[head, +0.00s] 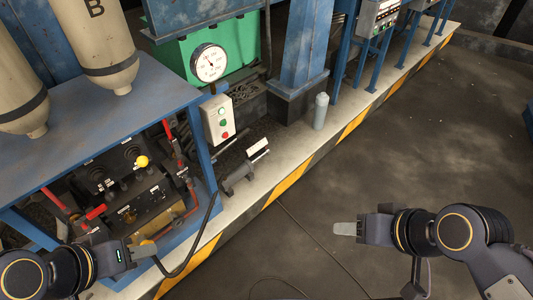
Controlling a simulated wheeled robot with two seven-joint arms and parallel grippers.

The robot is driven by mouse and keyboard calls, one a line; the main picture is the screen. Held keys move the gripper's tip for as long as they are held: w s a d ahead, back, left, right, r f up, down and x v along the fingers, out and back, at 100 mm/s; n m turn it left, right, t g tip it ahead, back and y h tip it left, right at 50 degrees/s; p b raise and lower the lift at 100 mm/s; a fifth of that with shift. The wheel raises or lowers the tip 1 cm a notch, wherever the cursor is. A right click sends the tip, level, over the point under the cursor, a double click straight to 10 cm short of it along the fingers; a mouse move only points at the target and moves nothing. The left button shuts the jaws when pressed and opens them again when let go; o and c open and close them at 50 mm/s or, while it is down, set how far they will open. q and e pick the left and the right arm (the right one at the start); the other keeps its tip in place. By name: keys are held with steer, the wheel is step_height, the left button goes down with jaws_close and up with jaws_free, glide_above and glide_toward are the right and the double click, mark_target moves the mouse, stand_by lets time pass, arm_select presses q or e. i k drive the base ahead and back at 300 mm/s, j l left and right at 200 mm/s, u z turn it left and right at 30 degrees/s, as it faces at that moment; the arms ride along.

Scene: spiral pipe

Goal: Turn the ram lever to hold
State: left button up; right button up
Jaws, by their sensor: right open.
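A dark control panel (135,205) sits inside the blue frame at the left. It carries a lever with a yellow ball knob (142,161), a dark-knobbed lever (97,174) and a red handle (95,212). The labels are too small to read, so I cannot tell which is the ram lever or where hold is marked. My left gripper (144,250) is at the panel's near lower edge, apart from the yellow knob. Its finger gap does not show clearly. My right gripper (346,229) is open and empty over the floor, far right of the panel.
A blue shelf (110,118) with two beige cylinders (97,45) overhangs the panel. A push-button box (217,120), a gauge (208,63) and a grey bottle (320,111) stand beyond. A black cable (196,247) hangs near my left gripper. The dark floor (420,130) at right is open.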

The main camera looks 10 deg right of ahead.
mark_target(142, 161)
steer(key=i+j+z, duration=0.1)
steer(key=j, duration=0.3)
steer(key=i+j+z, duration=0.1)
steer(key=j, duration=0.35)
steer(key=j+z, duration=0.15)
steer(key=j, duration=0.25)
